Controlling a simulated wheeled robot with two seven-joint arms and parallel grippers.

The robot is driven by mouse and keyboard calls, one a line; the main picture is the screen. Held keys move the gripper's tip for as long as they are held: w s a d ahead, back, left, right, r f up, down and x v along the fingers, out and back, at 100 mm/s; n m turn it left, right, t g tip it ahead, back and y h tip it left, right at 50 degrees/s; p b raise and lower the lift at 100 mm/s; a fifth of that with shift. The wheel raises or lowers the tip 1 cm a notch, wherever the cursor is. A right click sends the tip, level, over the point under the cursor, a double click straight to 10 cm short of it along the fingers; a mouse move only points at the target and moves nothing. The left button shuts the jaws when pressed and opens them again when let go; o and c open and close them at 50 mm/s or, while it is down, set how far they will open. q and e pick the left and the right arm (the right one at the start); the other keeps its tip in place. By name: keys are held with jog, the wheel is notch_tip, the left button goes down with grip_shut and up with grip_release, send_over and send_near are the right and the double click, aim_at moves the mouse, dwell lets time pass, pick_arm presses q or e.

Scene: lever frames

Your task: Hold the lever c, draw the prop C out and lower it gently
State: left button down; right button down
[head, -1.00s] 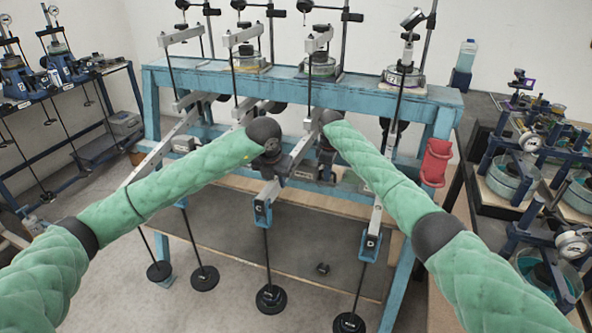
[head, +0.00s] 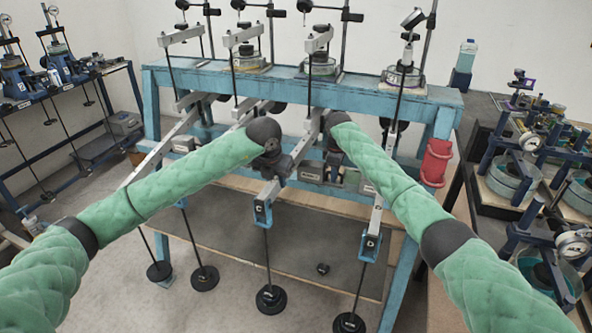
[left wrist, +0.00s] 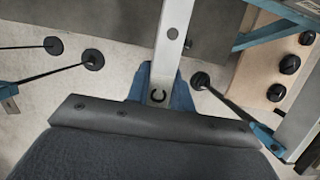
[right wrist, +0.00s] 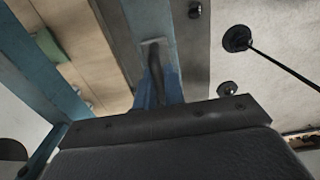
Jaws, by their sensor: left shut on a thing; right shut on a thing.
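Lever c (head: 294,160) is a pale metal bar sloping down from the blue bench to a blue end fork marked C. The bar and its C mark also show in the left wrist view (left wrist: 173,55). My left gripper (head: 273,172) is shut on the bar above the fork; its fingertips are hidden. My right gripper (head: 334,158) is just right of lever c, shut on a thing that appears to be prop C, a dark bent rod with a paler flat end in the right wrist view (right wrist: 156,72). A rod with a black weight (head: 270,298) hangs from the fork.
The neighbouring lever (head: 377,215) with its own hanging weight (head: 349,322) is close on the right. Other levers stand to the left. A red container (head: 436,162) hangs at the bench's right leg. A small black piece (head: 322,268) lies on the low shelf.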

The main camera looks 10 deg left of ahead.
aim_at(343, 183)
pick_arm(q)
jog(key=shift+r, duration=0.15)
pick_arm(e)
jog(key=shift+w+d+r, duration=0.2)
jog(key=shift+d+r, duration=0.05)
jog(key=shift+d, duration=0.1)
pick_arm(q)
jog(key=shift+a, duration=0.15)
pick_arm(e)
jog(key=shift+s+d, duration=0.2)
jog(key=shift+d, duration=1.2)
pick_arm(q)
jog(key=shift+w, duration=0.1)
pick_arm(e)
jog(key=c, duration=1.5)
grip_release()
jog(key=shift+d, duration=0.1)
jog(key=shift+c, duration=0.2)
jog(key=shift+s+f, duration=0.1)
jog(key=shift+s+a, duration=0.1)
jog(key=shift+a, duration=0.15)
pick_arm(q)
jog(key=shift+r, duration=0.1)
pick_arm(e)
jog(key=shift+r, duration=3.45)
